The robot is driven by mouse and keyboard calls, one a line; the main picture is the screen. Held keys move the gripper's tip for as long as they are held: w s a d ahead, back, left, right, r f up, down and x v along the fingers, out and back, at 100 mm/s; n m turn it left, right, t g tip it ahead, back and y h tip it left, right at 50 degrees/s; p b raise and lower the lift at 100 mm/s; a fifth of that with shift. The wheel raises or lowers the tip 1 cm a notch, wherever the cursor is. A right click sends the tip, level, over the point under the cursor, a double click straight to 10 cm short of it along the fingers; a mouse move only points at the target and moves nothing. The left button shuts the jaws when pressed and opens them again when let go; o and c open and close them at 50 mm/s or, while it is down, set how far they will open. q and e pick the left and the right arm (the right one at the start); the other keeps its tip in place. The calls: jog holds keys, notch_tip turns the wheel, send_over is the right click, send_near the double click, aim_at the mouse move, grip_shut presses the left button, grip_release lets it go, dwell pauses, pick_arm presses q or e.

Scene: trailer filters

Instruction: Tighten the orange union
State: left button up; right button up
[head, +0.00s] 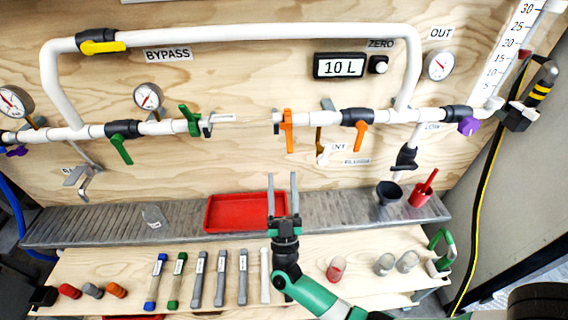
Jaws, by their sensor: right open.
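The orange union (288,130) is on the main white pipe run, at the right end of a gap in the pipe. Its orange wings stand about upright. My right gripper (282,178) is below it in the picture, apart from it, with its two grey fingers pointing up toward the board. The jaws are open and nothing shows between them. The fingers overlap the right end of the red tray in this view. My left gripper is not in view.
A green union (190,120) is at the gap's left end. An orange-handled valve (361,135) is right of the orange union. A red tray (230,213) rests on the grey shelf (90,228). Several tubes lie on the wooden bench (140,265). A black cup (389,193) and red cup (420,195) stand right.

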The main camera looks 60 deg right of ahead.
aim_at(290, 140)
jog(key=s+d+f+n, duration=0.1)
jog(key=d+f, duration=0.2)
jog(key=shift+t+y, duration=0.3)
jog(key=shift+y, duration=0.2)
jog(key=x, duration=1.1)
jog(key=shift+s+r, duration=0.2)
jog(key=shift+c, duration=0.3)
grip_shut()
